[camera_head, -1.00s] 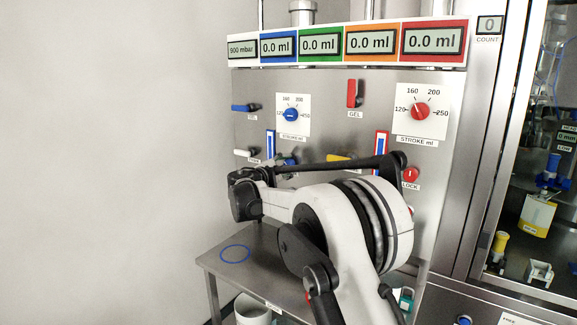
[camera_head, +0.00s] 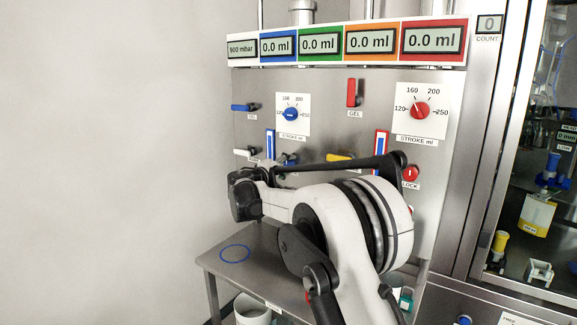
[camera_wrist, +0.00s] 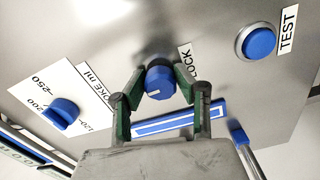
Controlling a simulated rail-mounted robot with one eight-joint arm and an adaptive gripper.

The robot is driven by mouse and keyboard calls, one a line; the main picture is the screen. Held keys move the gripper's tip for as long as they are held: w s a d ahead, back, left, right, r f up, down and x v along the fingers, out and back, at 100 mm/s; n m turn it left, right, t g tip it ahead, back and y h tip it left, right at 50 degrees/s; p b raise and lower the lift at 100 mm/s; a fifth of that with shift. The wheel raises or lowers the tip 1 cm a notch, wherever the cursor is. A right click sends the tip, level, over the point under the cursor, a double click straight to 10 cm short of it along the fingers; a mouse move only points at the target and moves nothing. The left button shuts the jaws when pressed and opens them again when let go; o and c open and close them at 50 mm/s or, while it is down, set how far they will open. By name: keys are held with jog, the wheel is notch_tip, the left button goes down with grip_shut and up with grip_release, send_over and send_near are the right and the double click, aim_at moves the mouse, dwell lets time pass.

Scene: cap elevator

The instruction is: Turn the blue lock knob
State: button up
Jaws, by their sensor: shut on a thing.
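The blue lock knob (camera_wrist: 160,84) is round with a short white mark on its face. In the wrist view it sits between the two green-lined fingers of my gripper (camera_wrist: 159,75), which is shut on it. Part of the LOCK label shows just beside the knob. In the head view my arm covers much of this area, and only a bit of blue shows by the gripper (camera_head: 274,168). The fingertips are hard to make out there.
The blue stroke knob (camera_wrist: 61,112) and blue TEST button (camera_wrist: 257,41) flank the lock knob. A blue-framed slot (camera_wrist: 160,124) lies close by. The red stroke knob (camera_head: 420,111) and red lock knob (camera_head: 410,173) are to the right. A steel table (camera_head: 275,250) stands below.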

jog(key=shift+m, duration=0.4)
jog(key=o, duration=1.1)
jog(key=v, duration=1.2)
